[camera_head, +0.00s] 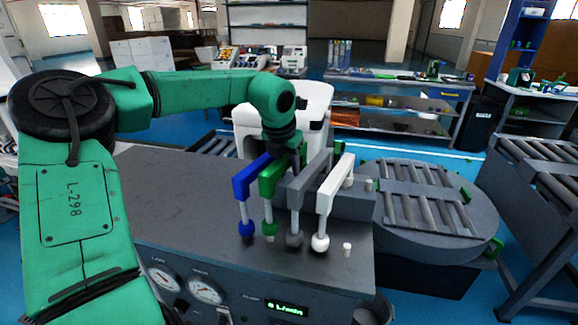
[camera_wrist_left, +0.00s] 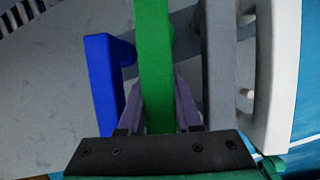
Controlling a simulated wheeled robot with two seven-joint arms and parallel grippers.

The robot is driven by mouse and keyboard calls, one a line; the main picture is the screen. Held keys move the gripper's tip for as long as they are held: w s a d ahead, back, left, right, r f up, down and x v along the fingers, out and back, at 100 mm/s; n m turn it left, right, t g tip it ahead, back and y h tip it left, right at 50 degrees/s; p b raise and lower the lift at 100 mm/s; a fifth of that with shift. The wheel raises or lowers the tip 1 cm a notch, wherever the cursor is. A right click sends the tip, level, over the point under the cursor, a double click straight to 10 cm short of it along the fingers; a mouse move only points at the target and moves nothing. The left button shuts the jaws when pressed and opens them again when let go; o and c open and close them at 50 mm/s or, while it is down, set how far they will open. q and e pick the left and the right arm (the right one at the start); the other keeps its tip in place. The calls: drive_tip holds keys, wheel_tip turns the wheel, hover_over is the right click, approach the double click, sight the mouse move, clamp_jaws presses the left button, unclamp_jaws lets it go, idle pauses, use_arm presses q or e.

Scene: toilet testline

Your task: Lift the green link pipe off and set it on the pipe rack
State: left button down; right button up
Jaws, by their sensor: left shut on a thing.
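The green link pipe (camera_head: 268,190) stands on the grey bench between the blue link pipe (camera_head: 242,185) and the grey link pipe (camera_head: 297,195). My left gripper (camera_head: 282,158) comes down from above and is shut on the green pipe's top bar. In the left wrist view the green bar (camera_wrist_left: 154,60) lies between its two fingers (camera_wrist_left: 160,112). The green pipe looks upright; I cannot tell whether its lower end touches its seat. I cannot make out the pipe rack for certain. My right gripper is out of view.
A white link pipe (camera_head: 328,205) stands right of the grey one, so neighbours are close on both sides. The bench top (camera_head: 170,190) is clear at the left. A round roller table (camera_head: 440,225) stands at the right. Gauges (camera_head: 205,291) and a green display are on the bench front.

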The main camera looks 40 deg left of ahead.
use_arm(q)
drive_tip(key=shift+f+b, duration=0.75)
drive_tip(key=shift+f, duration=0.1)
drive_tip(key=c, duration=0.5)
unclamp_jaws()
drive_tip(key=shift+r, duration=0.1)
drive_tip(key=v, duration=1.4)
drive_tip(key=shift+s+r+b, duration=0.15)
drive_tip(key=shift+r+b, duration=0.05)
drive_tip(key=shift+b, duration=0.2)
